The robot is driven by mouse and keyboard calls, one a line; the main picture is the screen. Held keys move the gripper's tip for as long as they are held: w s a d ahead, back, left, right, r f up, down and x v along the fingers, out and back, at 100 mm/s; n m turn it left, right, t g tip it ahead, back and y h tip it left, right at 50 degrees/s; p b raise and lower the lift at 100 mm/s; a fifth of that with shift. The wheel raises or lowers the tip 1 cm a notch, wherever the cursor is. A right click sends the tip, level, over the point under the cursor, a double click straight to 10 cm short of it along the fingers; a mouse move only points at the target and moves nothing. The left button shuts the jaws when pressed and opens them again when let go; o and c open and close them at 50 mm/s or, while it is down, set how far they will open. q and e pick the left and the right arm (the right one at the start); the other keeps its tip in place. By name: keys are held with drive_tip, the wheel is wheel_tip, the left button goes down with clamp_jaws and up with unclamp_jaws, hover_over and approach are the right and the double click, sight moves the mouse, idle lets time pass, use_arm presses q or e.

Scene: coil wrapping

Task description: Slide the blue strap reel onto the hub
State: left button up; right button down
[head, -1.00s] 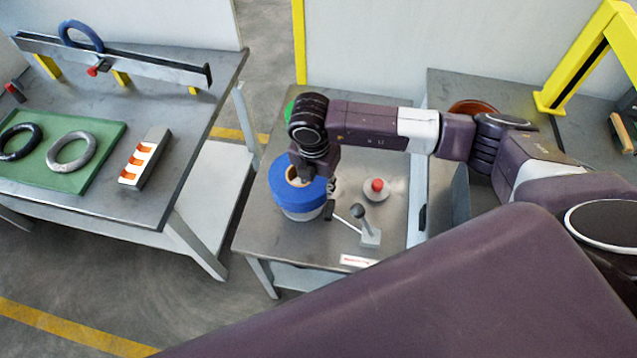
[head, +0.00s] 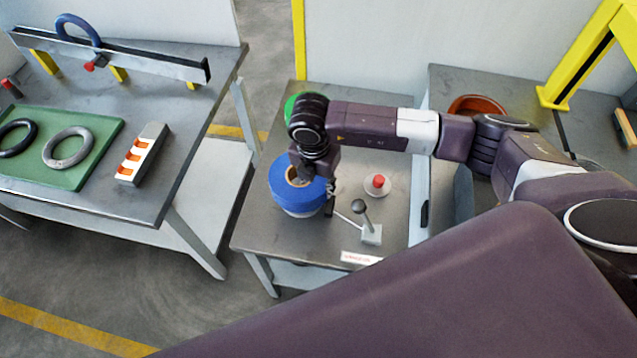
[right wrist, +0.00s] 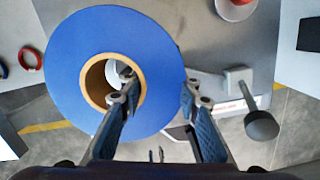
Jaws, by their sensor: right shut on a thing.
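The blue strap reel (head: 286,196) lies flat over the middle table, with a tan core. My right gripper (right wrist: 160,97) is shut on the reel's wall, one finger in the core and the other outside its rim. In the right wrist view the reel (right wrist: 85,45) fills the upper left. A pale round part, perhaps the hub (right wrist: 122,72), shows through the core, roughly in line with it. A pale grey edge shows below the reel in the head view; whether the reel is around the hub or above it I cannot tell. My left gripper is out of view.
A lever with a dark knob (head: 359,206) and a red button (head: 378,181) stand right of the reel. A green round thing is partly behind my arm. A reddish bowl (head: 477,104) is at the right.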

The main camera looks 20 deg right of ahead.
drive_tip(key=shift+w+f+b, duration=0.1)
drive_tip(key=shift+f+b, duration=1.5)
drive_tip(key=shift+f, duration=0.25)
drive_tip(key=c, duration=1.4)
unclamp_jaws()
drive_tip(key=shift+o, duration=0.2)
drive_tip(key=shift+s, duration=0.2)
drive_tip(key=shift+w+r, duration=0.1)
drive_tip(key=shift+r, duration=0.25)
drive_tip(key=r, duration=0.7)
drive_tip(key=s+r, duration=0.1)
drive_tip(key=r, duration=0.3)
drive_tip(key=shift+a+r, duration=0.1)
drive_tip(key=shift+a, duration=0.3)
